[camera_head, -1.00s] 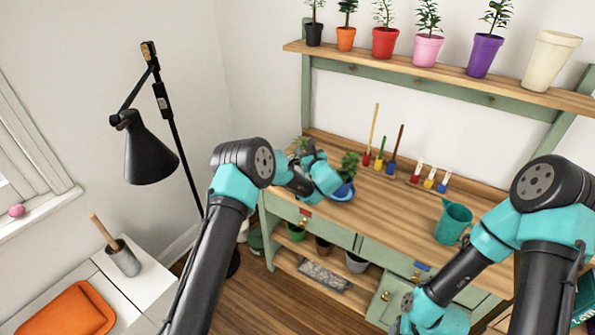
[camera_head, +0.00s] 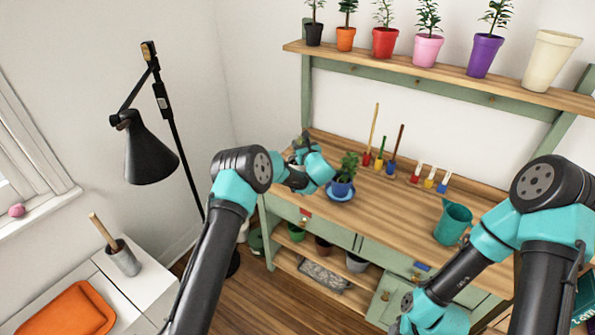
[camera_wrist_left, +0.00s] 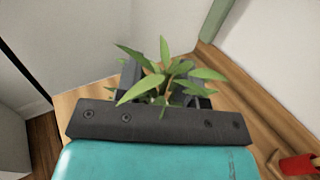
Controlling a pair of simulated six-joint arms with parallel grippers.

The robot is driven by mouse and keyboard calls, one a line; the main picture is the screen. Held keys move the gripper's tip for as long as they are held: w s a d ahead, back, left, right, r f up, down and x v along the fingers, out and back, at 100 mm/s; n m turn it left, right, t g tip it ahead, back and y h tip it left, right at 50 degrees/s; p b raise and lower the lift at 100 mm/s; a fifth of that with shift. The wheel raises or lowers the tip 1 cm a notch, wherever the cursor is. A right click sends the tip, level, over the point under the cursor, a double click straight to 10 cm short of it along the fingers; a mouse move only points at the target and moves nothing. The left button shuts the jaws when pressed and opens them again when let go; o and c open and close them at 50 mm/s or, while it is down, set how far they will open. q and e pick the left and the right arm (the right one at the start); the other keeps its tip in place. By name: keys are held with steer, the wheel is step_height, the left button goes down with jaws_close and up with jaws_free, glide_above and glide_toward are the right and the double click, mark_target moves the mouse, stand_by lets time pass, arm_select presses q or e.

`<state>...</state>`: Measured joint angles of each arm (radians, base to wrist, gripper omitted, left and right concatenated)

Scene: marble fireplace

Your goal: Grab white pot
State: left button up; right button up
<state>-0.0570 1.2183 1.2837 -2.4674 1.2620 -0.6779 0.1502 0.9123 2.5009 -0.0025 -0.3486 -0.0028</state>
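My left gripper (camera_head: 305,142) is over the back left corner of the bench. In the left wrist view its two dark fingers (camera_wrist_left: 163,82) stand apart, with a leafy green plant (camera_wrist_left: 168,78) between them. Any pot under these leaves is hidden by the leaves and gripper, so its colour and contact with the fingers cannot be told. A large cream-white empty pot (camera_head: 549,62) stands at the right of the upper shelf, away from both arms. My right arm reaches down at the lower right; its gripper does not show clearly.
The wooden bench (camera_head: 400,205) holds a blue potted plant on a blue saucer (camera_head: 341,199), just right of the left gripper. A teal watering can (camera_head: 453,223) and small tools stand farther right. Several coloured pots line the upper shelf (camera_head: 455,75). A black lamp (camera_head: 150,155) stands left.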

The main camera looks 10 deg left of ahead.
arm_select(q)
jaws_close()
stand_by(1.2)
